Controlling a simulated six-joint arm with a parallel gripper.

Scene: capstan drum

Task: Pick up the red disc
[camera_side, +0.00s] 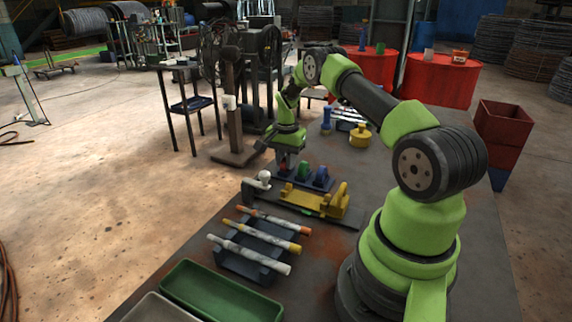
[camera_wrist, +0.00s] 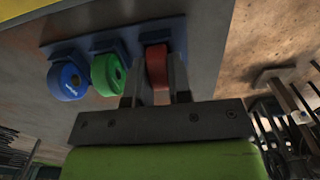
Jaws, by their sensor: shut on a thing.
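The red disc (camera_wrist: 156,66) is between the two fingers of my gripper (camera_wrist: 155,82) in the wrist view, and the fingers are shut on it. It stands on edge at the end of a dark blue rack (camera_wrist: 128,37), beside a green disc (camera_wrist: 107,74) and a blue disc (camera_wrist: 68,81). In the side view my gripper (camera_side: 285,163) points down at the left end of the rack. The green disc (camera_side: 303,169) and blue disc (camera_side: 321,176) show there, and the red disc is mostly hidden by the gripper. I cannot tell whether the red disc still touches the rack.
A yellow fixture (camera_side: 315,198) stands just in front of the rack. Several rods lie on a dark stand (camera_side: 240,262) nearer the camera, with a green tray (camera_side: 215,292) beyond them at the front. A yellow knobbed part (camera_side: 360,135) stands behind the rack.

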